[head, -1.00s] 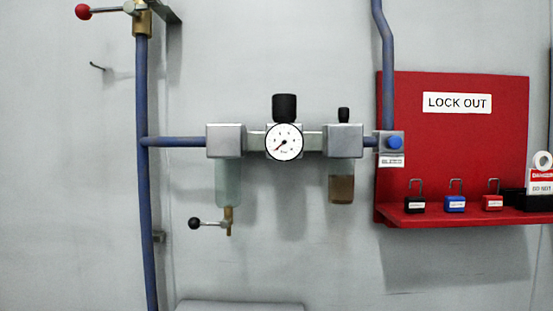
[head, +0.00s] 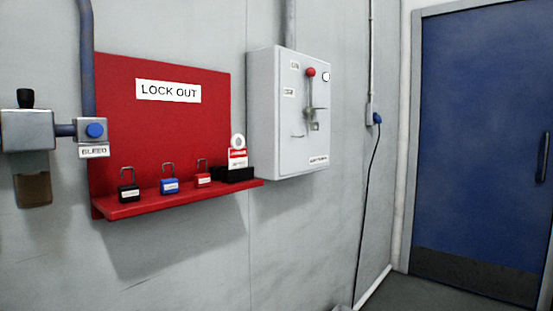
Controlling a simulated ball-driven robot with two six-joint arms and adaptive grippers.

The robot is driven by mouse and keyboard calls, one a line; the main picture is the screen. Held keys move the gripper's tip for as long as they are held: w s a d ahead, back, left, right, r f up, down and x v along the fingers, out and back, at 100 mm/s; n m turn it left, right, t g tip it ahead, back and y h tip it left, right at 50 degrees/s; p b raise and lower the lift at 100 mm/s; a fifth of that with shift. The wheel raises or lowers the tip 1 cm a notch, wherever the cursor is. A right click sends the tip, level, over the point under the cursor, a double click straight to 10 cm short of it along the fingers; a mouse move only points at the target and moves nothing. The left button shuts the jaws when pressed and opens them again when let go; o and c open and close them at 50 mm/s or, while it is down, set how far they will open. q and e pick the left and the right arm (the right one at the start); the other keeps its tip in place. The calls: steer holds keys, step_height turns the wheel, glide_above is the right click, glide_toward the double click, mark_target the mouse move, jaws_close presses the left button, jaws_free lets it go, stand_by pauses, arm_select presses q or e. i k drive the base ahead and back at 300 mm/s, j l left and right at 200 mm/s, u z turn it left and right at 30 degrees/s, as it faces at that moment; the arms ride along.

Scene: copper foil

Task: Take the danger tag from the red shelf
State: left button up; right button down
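The danger tag (head: 238,157) is a white tag with a red band and a round holed top. It stands upright at the right end of the red shelf (head: 150,207), at or in a low black holder (head: 234,175). Whether it sits inside the holder or just behind it I cannot tell. The red shelf has a red back board with a LOCK OUT sign (head: 168,91). Neither of my grippers is in view.
Black (head: 128,192), blue (head: 169,186) and red (head: 203,180) padlocks stand on the shelf left of the tag. A grey switch box (head: 286,115) juts from the wall to the right. A blue valve button (head: 95,130) is at left, a blue door (head: 475,150) far right.

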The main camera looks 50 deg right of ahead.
mark_target(237, 154)
steer(key=z, duration=1.35)
